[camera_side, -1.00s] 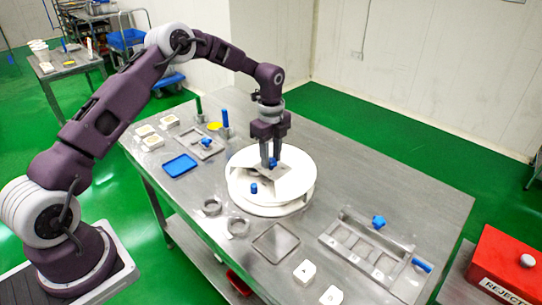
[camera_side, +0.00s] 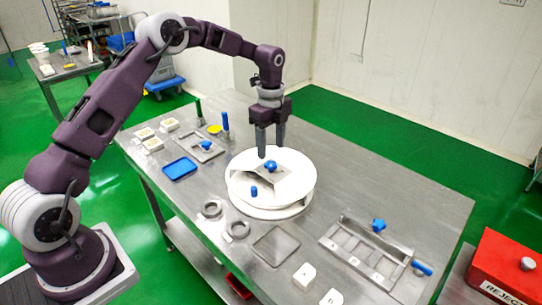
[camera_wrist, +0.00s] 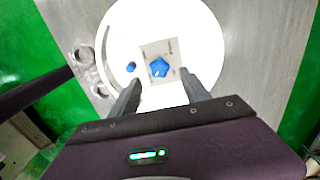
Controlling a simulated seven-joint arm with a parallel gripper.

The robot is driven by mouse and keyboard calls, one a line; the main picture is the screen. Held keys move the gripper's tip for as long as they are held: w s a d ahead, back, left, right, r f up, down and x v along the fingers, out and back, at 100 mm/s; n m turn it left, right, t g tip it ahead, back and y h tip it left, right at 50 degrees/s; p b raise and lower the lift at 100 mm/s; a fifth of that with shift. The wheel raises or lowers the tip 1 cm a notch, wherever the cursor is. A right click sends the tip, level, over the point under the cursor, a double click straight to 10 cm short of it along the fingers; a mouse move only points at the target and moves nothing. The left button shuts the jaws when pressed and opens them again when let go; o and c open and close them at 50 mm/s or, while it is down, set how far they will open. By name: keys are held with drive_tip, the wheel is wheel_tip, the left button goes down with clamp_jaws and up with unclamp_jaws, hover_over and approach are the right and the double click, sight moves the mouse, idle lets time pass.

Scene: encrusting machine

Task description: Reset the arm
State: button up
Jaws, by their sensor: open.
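My gripper (camera_side: 270,150) hangs above the white round turntable (camera_side: 240,190), fingers pointing down. It is open and empty. In the wrist view my gripper (camera_wrist: 165,92) has its two fingers spread wide, with a square metal plate (camera_wrist: 150,48) and its blue star-shaped knob (camera_wrist: 159,68) showing between and beyond them. In the side view the plate (camera_side: 288,180) lies on the turntable with the blue knob (camera_side: 271,167) on it, just below the fingertips and apart from them. A small blue peg (camera_side: 253,191) stands at the turntable's front; it also shows in the wrist view (camera_wrist: 131,67).
A blue tray (camera_side: 180,169), white blocks (camera_side: 170,125) and another plate with a blue knob (camera_side: 206,145) lie left of the turntable. A slotted metal frame (camera_side: 365,255) with blue knobs is at right. A red reject bin (camera_side: 505,262) stands beyond.

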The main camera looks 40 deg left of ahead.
wheel_tip(320, 180, up, 2)
drive_tip(key=shift+r, duration=0.1)
drive_tip(key=s+d+r+n+t+y, duration=0.1)
drive_tip(key=s+d+r+n, duration=0.25)
drive_tip(key=s+r, duration=0.5)
drive_tip(key=s+d+r+n+t, duration=0.25)
drive_tip(key=s+r+n, duration=0.25)
drive_tip(key=s+r, duration=0.4)
drive_tip(key=s+d+n+t+h, duration=0.1)
drive_tip(key=s+n, duration=0.8)
drive_tip(key=s, duration=1)
drive_tip(key=shift+d+f+t, duration=0.25)
drive_tip(key=shift+d+t, duration=0.3)
drive_tip(key=shift+d, duration=0.3)
drive_tip(key=shift+n, duration=0.25)
